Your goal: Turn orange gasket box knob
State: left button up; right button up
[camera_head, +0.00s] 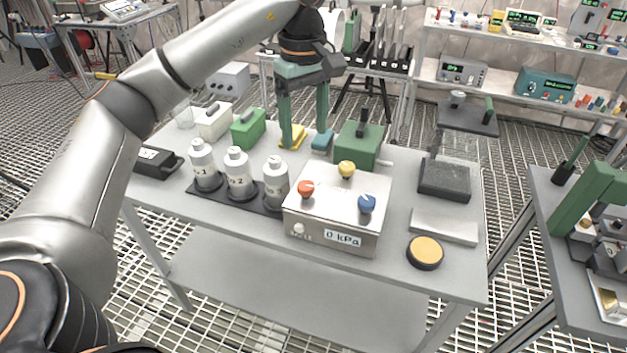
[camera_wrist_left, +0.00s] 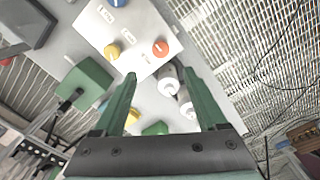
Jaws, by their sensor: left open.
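The gasket box (camera_head: 330,218) is a pale metal box on the table, with a small display reading 0 kPa on its front. Its orange knob (camera_head: 306,188) is at the left of the top, a yellow knob (camera_head: 347,169) at the back and a blue knob (camera_head: 367,204) at the right. The orange knob also shows in the left wrist view (camera_wrist_left: 160,48). My left gripper (camera_head: 306,143) is open and empty, behind the box and above the back of the table, apart from the orange knob. In the left wrist view its green fingers (camera_wrist_left: 158,84) are spread. My right gripper is not seen.
Several white bottles (camera_head: 238,172) stand in a dark rack left of the box. Green boxes (camera_head: 359,143) stand behind it. A black disc with a yellow top (camera_head: 425,252) lies to the right. A dark stand (camera_head: 445,180) is at the back right.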

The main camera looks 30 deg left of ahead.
aim_at(305, 184)
pick_arm(q)
notch_tip(305, 184, down, 11)
jog(key=b, duration=0.3)
jog(key=shift+s+a, duration=0.1)
jog(key=shift+a, duration=0.05)
jog(key=shift+f+b, duration=0.3)
jog(key=shift+f, duration=0.35)
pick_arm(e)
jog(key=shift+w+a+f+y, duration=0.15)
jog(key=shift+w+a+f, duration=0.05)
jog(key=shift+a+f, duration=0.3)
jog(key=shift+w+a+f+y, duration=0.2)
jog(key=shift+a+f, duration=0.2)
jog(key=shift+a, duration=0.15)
pick_arm(q)
jog(key=shift+c, duration=0.3)
grip_shut()
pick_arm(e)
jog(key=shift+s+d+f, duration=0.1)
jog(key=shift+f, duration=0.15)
